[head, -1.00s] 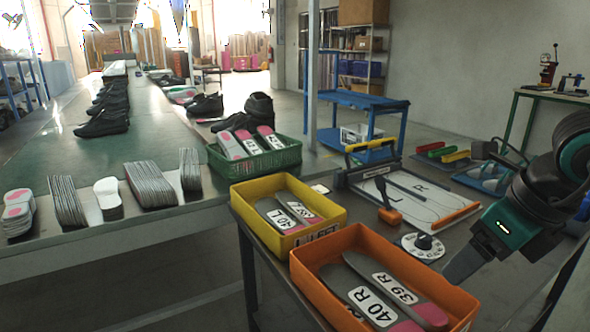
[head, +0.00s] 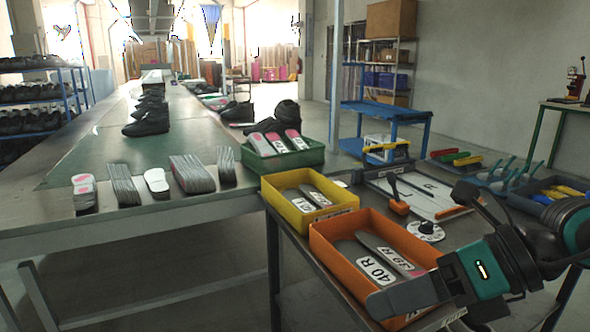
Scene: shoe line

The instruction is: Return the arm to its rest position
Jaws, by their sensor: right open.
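My right gripper (head: 385,300) comes in from the lower right. It hangs near the front right corner of the orange bin (head: 335,275) and covers part of it. The jaw is seen from the side and nothing shows held in it. The orange bin holds insoles labelled 40 R (head: 377,269) and 39 R (head: 408,263). The yellow bin (head: 270,197) behind it holds two labelled insoles. My left gripper is not in view.
A long green-topped line (head: 110,150) with insole stacks, dark shoes and a green basket (head: 285,160) runs at left. A blue cart (head: 385,112) stands farther back.

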